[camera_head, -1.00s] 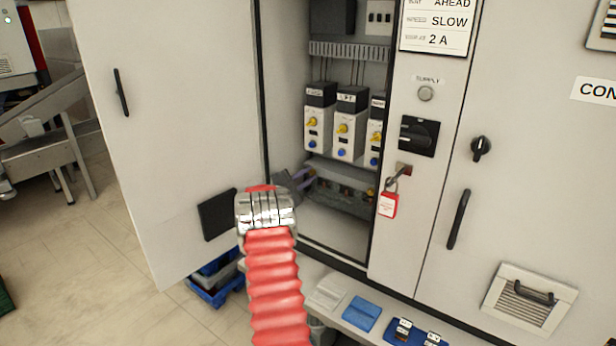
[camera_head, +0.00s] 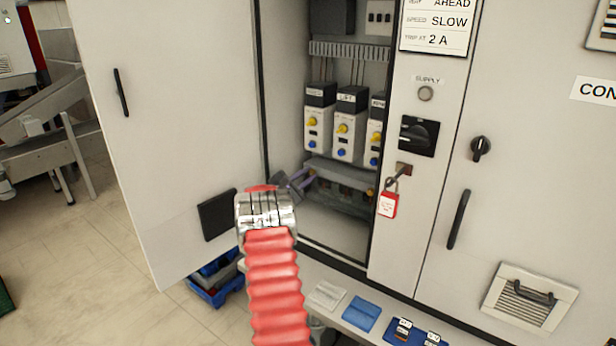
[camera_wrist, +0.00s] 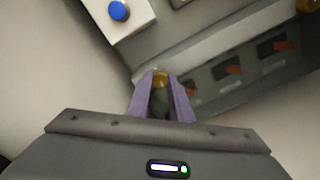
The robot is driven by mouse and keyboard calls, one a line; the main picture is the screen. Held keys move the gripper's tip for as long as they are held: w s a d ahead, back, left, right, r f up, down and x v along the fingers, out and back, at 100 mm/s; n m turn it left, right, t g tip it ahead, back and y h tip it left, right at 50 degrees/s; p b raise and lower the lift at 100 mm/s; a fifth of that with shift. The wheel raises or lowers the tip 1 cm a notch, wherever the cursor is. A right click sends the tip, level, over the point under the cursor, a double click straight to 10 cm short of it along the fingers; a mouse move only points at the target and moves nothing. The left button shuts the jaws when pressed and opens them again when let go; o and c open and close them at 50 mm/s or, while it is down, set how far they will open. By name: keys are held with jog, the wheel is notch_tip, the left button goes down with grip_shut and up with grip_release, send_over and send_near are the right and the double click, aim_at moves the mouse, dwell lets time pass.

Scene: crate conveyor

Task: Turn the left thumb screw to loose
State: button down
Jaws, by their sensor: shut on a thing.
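My gripper (camera_wrist: 162,98) has its purple fingers shut on the left thumb screw (camera_wrist: 160,78), a small brass knob at the left end of a grey terminal cover (camera_wrist: 205,95). In the head view my gripper (camera_head: 302,182) is at the lower left inside the open cabinet, and its body hides the left screw there. The right thumb screw (camera_head: 370,192) shows as a brass dot at the cover's other end. How far the left screw is turned cannot be told.
Several breaker modules (camera_head: 343,132) with yellow and blue knobs hang above the cover. The open cabinet door (camera_head: 165,130) stands left. A red padlock (camera_head: 388,204) hangs right of the opening. A shelf below holds a blue pouch (camera_head: 361,314).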

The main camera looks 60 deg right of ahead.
jog(key=shift+s+f, duration=0.15)
jog(key=shift+f, duration=0.1)
jog(key=c, duration=1.9)
grip_release()
jog(key=o, duration=0.3)
jog(key=shift+r, duration=0.1)
jog(key=shift+w+a+r, duration=0.1)
jog(key=shift+w+a, duration=0.15)
jog(key=shift+a, duration=0.45)
jog(key=a, duration=0.4)
jog(key=w+a, duration=0.1)
jog(key=a, duration=0.7)
jog(key=shift+w+a, duration=0.1)
jog(key=shift+w, duration=0.3)
